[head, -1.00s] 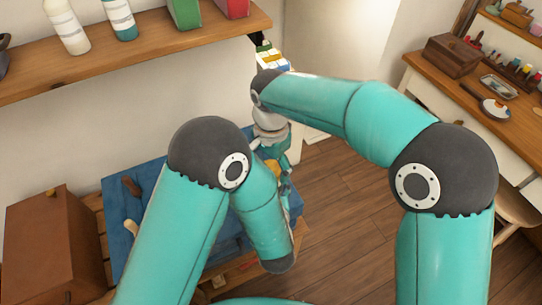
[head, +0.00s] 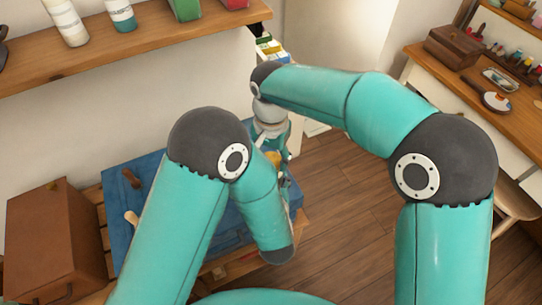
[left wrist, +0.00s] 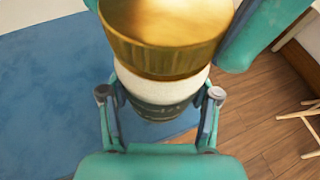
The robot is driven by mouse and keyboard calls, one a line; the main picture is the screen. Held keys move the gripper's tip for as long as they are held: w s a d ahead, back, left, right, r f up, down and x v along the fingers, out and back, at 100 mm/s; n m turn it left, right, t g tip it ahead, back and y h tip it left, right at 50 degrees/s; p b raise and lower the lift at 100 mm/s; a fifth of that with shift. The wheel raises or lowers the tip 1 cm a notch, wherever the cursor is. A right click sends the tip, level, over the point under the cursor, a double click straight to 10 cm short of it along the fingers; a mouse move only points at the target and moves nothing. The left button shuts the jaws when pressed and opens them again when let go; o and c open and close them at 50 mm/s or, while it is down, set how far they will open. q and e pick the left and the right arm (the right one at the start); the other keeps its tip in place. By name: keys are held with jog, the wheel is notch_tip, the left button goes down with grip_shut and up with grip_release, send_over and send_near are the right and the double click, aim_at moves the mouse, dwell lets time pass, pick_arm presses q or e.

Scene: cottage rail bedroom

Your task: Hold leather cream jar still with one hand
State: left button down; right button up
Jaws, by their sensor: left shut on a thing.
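The leather cream jar (left wrist: 155,85) shows large in the left wrist view, with a gold lid (left wrist: 165,35), a whitish band and a dark label. My left gripper (left wrist: 160,97) is shut on the jar's body, one finger on each side below the lid. In the head view my left forearm hides most of this gripper. My right gripper (head: 273,140) points down over the same spot in the head view, small and partly hidden. Teal parts beside the lid in the left wrist view look like it. Its fingertips cannot be made out.
A blue mat (head: 150,175) covers the wooden slatted bench, with a brown box (head: 55,240) at its left. A shelf (head: 150,45) with bottles runs above. A side table (head: 455,85) with small items stands at the right. The wooden floor (head: 350,205) between is clear.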

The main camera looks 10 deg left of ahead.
jog(key=n, duration=0.6)
jog(key=shift+n, duration=0.4)
jog(key=n, duration=0.8)
jog(key=shift+r, duration=0.1)
jog(key=n, duration=0.5)
jog(key=shift+w, duration=0.1)
jog(key=shift+r, duration=0.25)
jog(key=shift+r, duration=0.85)
jog(key=shift+r, duration=0.1)
